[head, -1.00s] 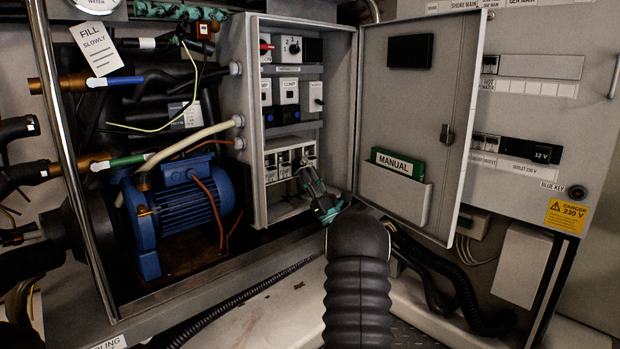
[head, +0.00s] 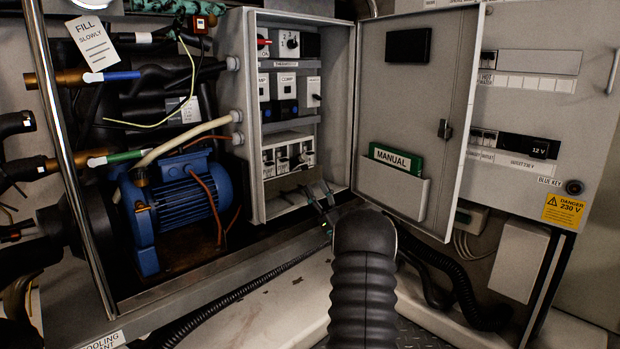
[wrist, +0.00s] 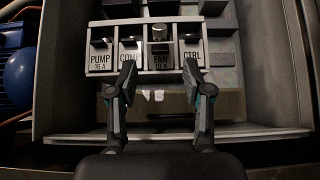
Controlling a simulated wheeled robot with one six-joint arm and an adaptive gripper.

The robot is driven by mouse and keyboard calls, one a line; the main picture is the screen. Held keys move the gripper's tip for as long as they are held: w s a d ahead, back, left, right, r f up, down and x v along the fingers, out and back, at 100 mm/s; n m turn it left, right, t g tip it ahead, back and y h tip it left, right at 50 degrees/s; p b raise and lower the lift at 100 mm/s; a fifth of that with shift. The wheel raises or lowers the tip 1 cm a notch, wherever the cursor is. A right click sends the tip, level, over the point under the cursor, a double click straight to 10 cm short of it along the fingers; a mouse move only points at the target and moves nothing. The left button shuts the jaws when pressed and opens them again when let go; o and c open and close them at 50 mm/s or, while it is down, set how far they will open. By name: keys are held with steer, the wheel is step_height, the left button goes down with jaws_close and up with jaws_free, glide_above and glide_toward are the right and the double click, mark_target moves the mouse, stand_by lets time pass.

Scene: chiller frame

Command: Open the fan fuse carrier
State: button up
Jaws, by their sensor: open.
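The fan fuse carrier (wrist: 161,62) is third from the left in a white row of fuse carriers in the wrist view, labelled FAN. Its face looks darker than its neighbours, and a dark handle part stands at its top; I cannot tell how far it is tilted out. PUMP (wrist: 100,60), COMP (wrist: 130,60) and CTRL (wrist: 193,62) carriers flank it. My gripper (wrist: 159,74) is open and empty, with its fingers spread either side of the fan carrier's lower front, apart from it. In the head view the gripper (head: 318,192) is below the fuse row (head: 285,153), partly hidden by my arm.
The fuses sit low inside an open grey cabinet, with switches (head: 287,88) above. Its open door (head: 408,110) with a manual pocket (head: 393,190) stands right of my arm. A blue pump (head: 180,205) is on the left. A grey cabinet lip (wrist: 60,138) runs below the fuses.

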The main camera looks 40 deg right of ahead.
mark_target(305, 168)
steer(key=v, duration=0.6)
steer(key=s+d+r+n+g+p, duration=0.1)
steer(key=s+d+r+g+p, duration=0.1)
steer(key=s+r+p, duration=0.6)
steer(key=w+a+f+g+b, duration=0.2)
steer(key=w+f+g+b, duration=0.1)
steer(key=w+f, duration=0.1)
steer(key=shift+m, duration=0.5)
steer(key=x, duration=1.3)
steer(key=shift+w+d+r, duration=0.15)
steer(key=shift+d+r, duration=0.1)
